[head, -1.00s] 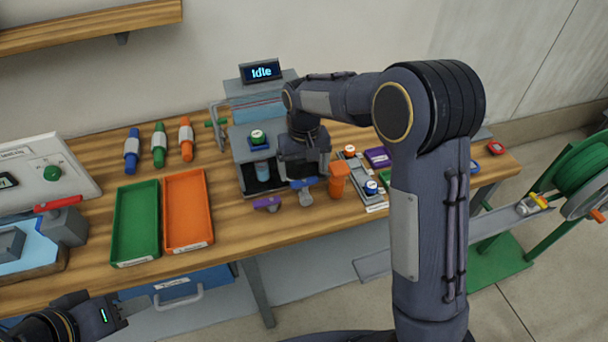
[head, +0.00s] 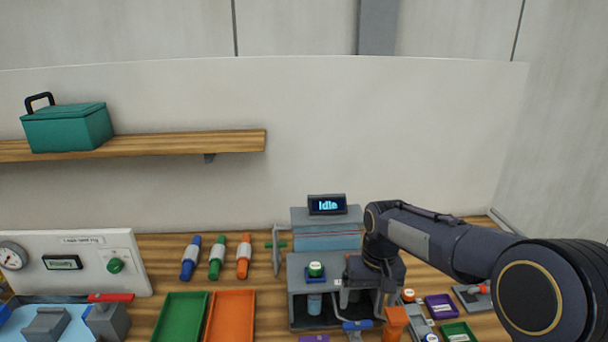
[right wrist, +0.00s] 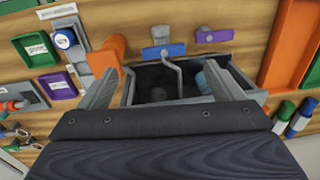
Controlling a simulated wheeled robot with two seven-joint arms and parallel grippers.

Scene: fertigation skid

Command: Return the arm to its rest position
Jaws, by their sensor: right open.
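My right arm comes in from the right in the head view. Beyond and between the fingers show the machine's dark opening and a bent metal rod (right wrist: 176,75). My left gripper is out of view.
An orange fitting (head: 395,322) and a blue-handled valve (head: 357,325) stand close to my right gripper. Green (head: 180,318) and orange (head: 231,318) trays lie left of the machine. A shelf (head: 190,144) with a teal box (head: 68,128) hangs above. The wall space above the machine is clear.

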